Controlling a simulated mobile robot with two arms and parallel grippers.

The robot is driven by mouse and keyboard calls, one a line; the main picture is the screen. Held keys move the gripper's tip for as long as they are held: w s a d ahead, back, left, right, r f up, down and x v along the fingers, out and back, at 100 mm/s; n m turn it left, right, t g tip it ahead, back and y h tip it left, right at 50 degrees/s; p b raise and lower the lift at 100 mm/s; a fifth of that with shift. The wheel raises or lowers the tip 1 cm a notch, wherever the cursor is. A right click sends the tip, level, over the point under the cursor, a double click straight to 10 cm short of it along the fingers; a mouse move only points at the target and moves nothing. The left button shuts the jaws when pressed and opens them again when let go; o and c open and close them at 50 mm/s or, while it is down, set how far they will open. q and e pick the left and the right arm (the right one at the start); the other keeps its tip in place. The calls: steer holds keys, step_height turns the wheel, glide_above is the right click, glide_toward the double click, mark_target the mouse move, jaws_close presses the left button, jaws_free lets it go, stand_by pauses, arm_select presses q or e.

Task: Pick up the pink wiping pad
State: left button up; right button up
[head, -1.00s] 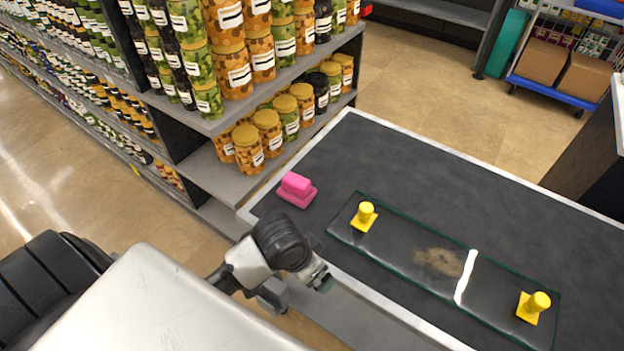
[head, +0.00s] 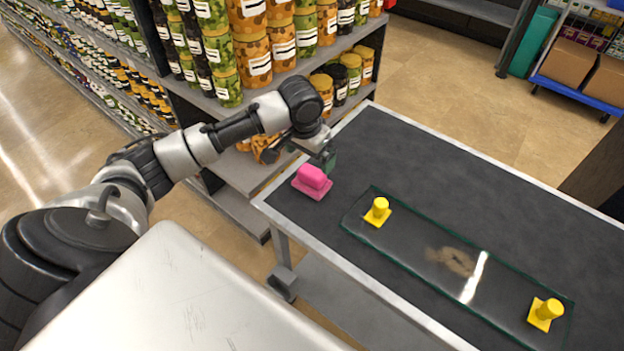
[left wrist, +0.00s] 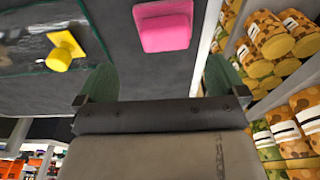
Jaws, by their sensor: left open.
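The pink wiping pad (head: 312,180) lies on the dark table top (head: 420,170) near its left corner, a pink block on a wider flat base. In the left wrist view the pad (left wrist: 163,27) is at the top, beyond and between my fingers. My left gripper (head: 325,160) is just above and behind the pad in the head view, apart from it as far as I can tell. In the left wrist view my left gripper (left wrist: 158,80) has its two green fingers wide apart with nothing between them. My right gripper does not show.
A glass sheet (head: 410,245) with two yellow handles (head: 377,211) and a brown smudge (head: 452,261) lies on the table. Shelves of jars (head: 255,60) stand close behind my left arm. The far table top is clear.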

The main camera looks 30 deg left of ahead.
mark_target(311, 171)
arm_select(q)
steer(key=shift+w+a+r, duration=0.3)
steer(key=shift+a+r, duration=0.1)
steer(key=shift+a, duration=0.2)
steer(key=shift+a+f+n, duration=0.1)
steer(key=shift+f+n, duration=0.15)
steer(key=shift+n, duration=0.05)
steer(key=f, duration=0.4)
steer(key=shift+w+f, duration=0.25)
steer(key=shift+w, duration=0.15)
steer(key=shift+w+d+f+p, duration=0.15)
steer(key=shift+d+f+p, duration=0.05)
steer(key=shift+f, duration=1.2)
steer(key=shift+w+d+f+p, duration=0.1)
steer(key=shift+d+f+p, duration=0.1)
steer(key=shift+f, duration=1.15)
steer(key=shift+c, duration=0.5)
steer(key=c, duration=0.4)
